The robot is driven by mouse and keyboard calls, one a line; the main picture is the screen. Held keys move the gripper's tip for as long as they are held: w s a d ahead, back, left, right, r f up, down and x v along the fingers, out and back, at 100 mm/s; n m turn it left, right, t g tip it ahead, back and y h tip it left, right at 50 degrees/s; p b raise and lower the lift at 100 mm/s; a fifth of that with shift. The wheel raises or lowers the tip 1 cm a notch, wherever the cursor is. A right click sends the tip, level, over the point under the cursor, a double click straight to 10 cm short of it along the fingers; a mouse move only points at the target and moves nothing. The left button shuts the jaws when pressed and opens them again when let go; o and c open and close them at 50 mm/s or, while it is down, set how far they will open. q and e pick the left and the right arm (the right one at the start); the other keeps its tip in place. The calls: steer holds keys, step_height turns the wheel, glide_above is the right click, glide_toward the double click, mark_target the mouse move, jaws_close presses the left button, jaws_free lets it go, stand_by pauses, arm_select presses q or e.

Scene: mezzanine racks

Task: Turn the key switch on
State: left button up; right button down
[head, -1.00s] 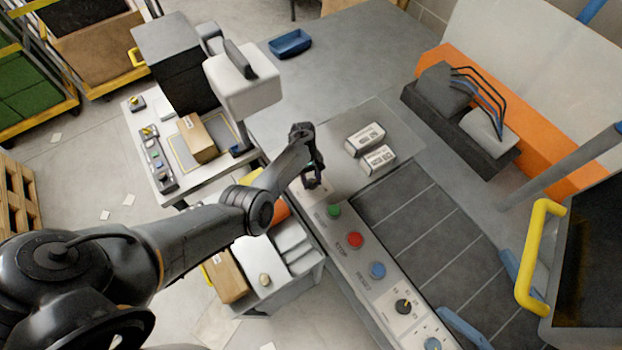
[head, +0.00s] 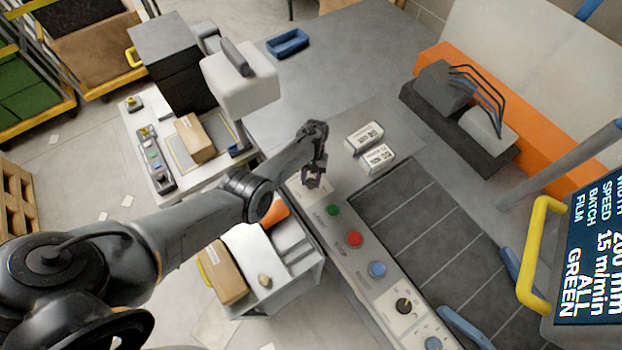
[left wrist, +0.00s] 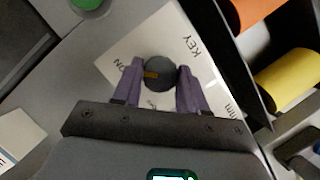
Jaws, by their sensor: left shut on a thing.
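The key switch (left wrist: 160,73) is a round dark knob with a small yellow-brown mark, on a white plate (left wrist: 122,52) lettered KEY and ON. In the left wrist view the mark lies on the knob's left part, towards the ON lettering. My left gripper (left wrist: 152,82) has its two purple fingers on either side of the knob, shut on it. In the head view my left gripper (head: 312,183) is at the far end of the button panel (head: 325,228) and mostly hides the switch. My right gripper is not in view.
Green (head: 333,210), red (head: 354,240) and blue (head: 377,269) buttons and a black selector (head: 403,305) line the panel. White cartons (head: 377,158) lie beyond. A lit screen (head: 590,250) with a yellow handle (head: 535,260) stands at right.

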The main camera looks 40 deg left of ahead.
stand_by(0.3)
arm_select(q)
steer(key=o, duration=1)
steer(key=shift+o, duration=0.2)
steer(key=p+v, duration=0.1)
steer(key=v, duration=0.9)
steer(key=shift+r, duration=0.4)
steer(key=shift+a, duration=0.15)
